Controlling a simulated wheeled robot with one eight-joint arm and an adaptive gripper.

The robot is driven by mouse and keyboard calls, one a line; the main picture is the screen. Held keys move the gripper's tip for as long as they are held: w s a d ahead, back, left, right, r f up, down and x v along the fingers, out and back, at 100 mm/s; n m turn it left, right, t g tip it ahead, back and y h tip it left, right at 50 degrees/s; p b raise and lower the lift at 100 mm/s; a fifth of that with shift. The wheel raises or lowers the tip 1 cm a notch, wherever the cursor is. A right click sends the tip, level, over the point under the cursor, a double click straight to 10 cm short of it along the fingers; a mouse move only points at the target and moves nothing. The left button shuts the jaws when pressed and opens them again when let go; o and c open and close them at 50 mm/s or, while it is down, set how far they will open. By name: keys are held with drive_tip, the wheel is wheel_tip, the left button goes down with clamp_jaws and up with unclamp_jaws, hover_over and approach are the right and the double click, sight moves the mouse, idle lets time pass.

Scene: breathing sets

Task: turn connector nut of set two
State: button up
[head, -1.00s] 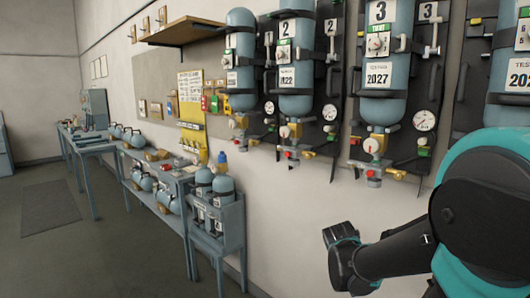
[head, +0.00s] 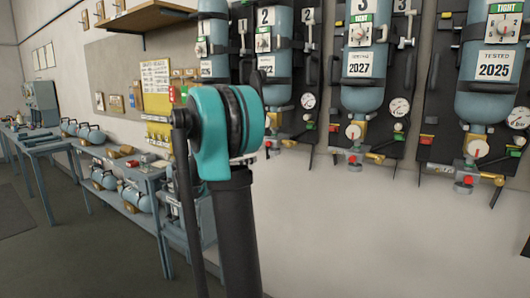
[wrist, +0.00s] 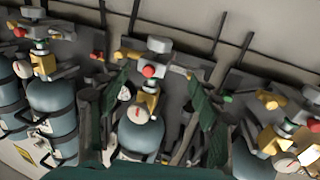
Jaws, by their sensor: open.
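Set two (head: 275,60) hangs on the wall in the head view, a blue-grey cylinder on a dark backplate under a "2" label. My arm covers its lower left part; brass and red fittings (head: 290,131) show beside the arm, and I cannot pick out its connector nut. In the wrist view my gripper (wrist: 160,85) is open, with dark green finger pads apart. Between and beyond the fingers show a brass valve body (wrist: 150,101), a red knob (wrist: 149,71) and a cylinder (wrist: 137,132); I cannot tell which set this is. Nothing is seen held.
Set three (head: 362,70) and a set tagged 2025 (head: 490,85) hang to the right. Blue benches (head: 50,140) with cylinders stand at left. A wooden shelf (head: 140,17) is above. The wall below the sets is bare.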

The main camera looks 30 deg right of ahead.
sight(276, 152)
drive_tip(key=d, duration=0.5)
drive_tip(key=w+d, duration=0.1)
drive_tip(key=d, duration=0.4)
drive_tip(key=w+d, duration=0.1)
drive_tip(key=d, duration=0.4)
drive_tip(key=shift+d, duration=0.3)
drive_tip(key=c, duration=1.2)
drive_tip(key=shift+s, duration=0.1)
drive_tip(key=shift+n+t, duration=0.4)
drive_tip(key=shift+t, duration=0.2)
drive_tip(key=n+t+y, duration=0.1)
drive_tip(key=n+t, duration=0.1)
drive_tip(key=t, duration=0.1)
drive_tip(key=n+t+y, duration=0.1)
drive_tip(key=n+t, duration=0.1)
drive_tip(key=t, duration=0.1)
drive_tip(key=shift+s+n+y, duration=0.15)
drive_tip(key=shift+n+y, duration=0.15)
drive_tip(key=shift+y, duration=0.1)
drive_tip(key=shift+n+t+y, duration=1.5)
drive_tip(key=shift+t+y, duration=0.1)
drive_tip(key=shift+t, duration=0.5)
drive_tip(key=shift+n+t+y, duration=0.3)
drive_tip(key=shift+y, duration=0.1)
drive_tip(key=shift+w+n+t+y, duration=0.2)
drive_tip(key=shift+n+t+y, duration=1)
drive_tip(key=shift+n+y, duration=0.65)
